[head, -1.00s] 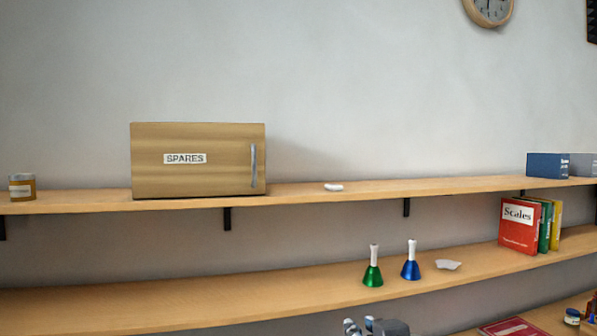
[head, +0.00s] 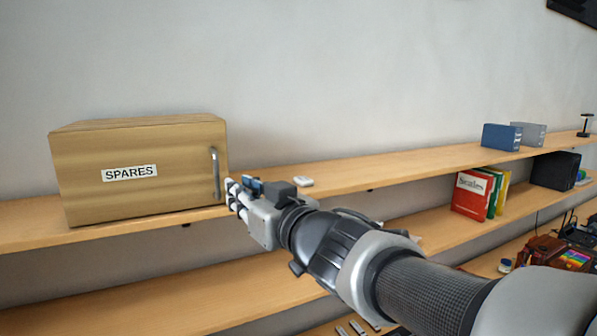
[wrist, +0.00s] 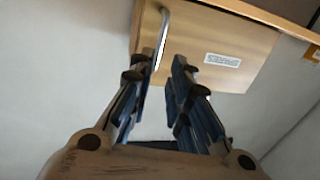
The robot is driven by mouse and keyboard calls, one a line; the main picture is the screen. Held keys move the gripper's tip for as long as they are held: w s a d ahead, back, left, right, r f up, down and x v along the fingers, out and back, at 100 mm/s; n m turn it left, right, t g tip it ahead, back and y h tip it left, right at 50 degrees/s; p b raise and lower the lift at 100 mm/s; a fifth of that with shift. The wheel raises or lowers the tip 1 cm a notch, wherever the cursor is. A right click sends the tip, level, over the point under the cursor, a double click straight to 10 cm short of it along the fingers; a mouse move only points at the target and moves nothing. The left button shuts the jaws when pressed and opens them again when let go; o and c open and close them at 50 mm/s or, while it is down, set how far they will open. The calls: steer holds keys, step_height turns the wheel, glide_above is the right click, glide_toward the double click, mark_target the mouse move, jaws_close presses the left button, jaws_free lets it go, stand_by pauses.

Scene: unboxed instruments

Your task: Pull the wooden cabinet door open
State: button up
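The wooden cabinet (head: 150,123) marked SPARES stands on the upper shelf at the left. Its door (head: 105,190) is shut, with a vertical metal handle (head: 215,173) near the right edge. My gripper (head: 232,190) is just right of the handle, near its lower part. In the wrist view the door (wrist: 225,45) appears upside down. There my gripper (wrist: 165,65) is open, and the handle (wrist: 163,40) runs down toward the gap, close to the left finger. I cannot tell whether they touch.
The upper shelf (head: 360,172) carries a small white item (head: 304,182) behind my gripper and blue and grey boxes (head: 501,137) farther right. Books (head: 470,195) stand on the lower shelf (head: 150,285). The wall is close behind. Space before the door looks clear.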

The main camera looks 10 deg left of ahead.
mark_target(218, 177)
steer(key=p+x, duration=0.1)
steer(key=x, duration=1.1)
steer(key=shift+w+a, duration=0.2)
steer(key=shift+c, duration=0.4)
jaws_close()
